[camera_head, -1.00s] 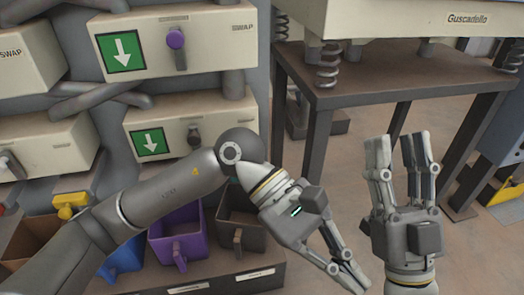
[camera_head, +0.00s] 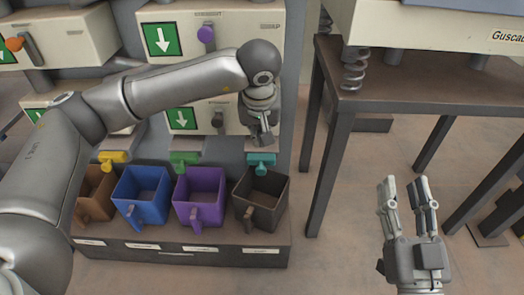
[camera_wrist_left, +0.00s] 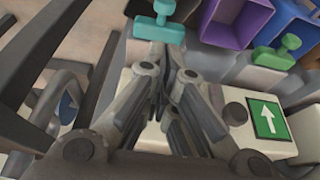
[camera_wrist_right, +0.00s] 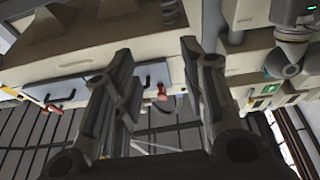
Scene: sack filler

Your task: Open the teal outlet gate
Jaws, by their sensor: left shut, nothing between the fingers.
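The teal outlet gate (camera_head: 261,160) sticks out above the dark grey bin at the right end of the bin row. In the left wrist view the teal gate (camera_wrist_left: 160,27) lies just beyond the fingertips. My left gripper (camera_head: 264,138) is shut and empty, pointing down, a little above the teal gate in the head view. Whether it touches the gate I cannot tell. My right gripper (camera_head: 405,182) is open and empty, fingers up, at the lower right. In the right wrist view its fingers (camera_wrist_right: 155,50) stand apart.
A green gate (camera_head: 185,158) and a yellow gate (camera_head: 113,158) sit further left. Below stand a dark grey bin (camera_head: 247,216), a purple bin (camera_head: 187,214) and a blue bin (camera_head: 128,215).

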